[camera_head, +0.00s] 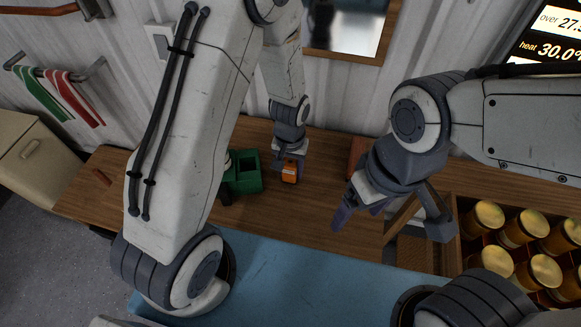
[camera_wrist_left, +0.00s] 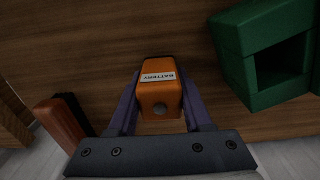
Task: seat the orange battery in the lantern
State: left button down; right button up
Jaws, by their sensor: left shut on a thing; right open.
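The orange battery (camera_wrist_left: 160,95) carries a white label reading BATTERY in the left wrist view. My left gripper (camera_wrist_left: 158,100) is shut on it, one finger along each side. In the head view the battery (camera_head: 290,172) hangs from the left gripper (camera_head: 289,165) over the wooden table, just right of the green lantern (camera_head: 246,180). The lantern's square opening (camera_wrist_left: 283,72) faces the wrist camera, apart from the battery. My left arm hides part of the lantern's left side. My right gripper (camera_head: 392,218) is open and empty, further right and nearer.
A wooden table (camera_head: 285,222) lies under the objects, with a blue mat (camera_head: 300,285) at the front. A crate of several gold-lidded jars (camera_head: 520,228) stands at right.

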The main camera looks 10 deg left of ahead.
pick_arm(q)
jog(key=shift+f, duration=0.2)
jog(key=shift+c, duration=1.6)
grip_release()
jog(key=shift+r, duration=0.1)
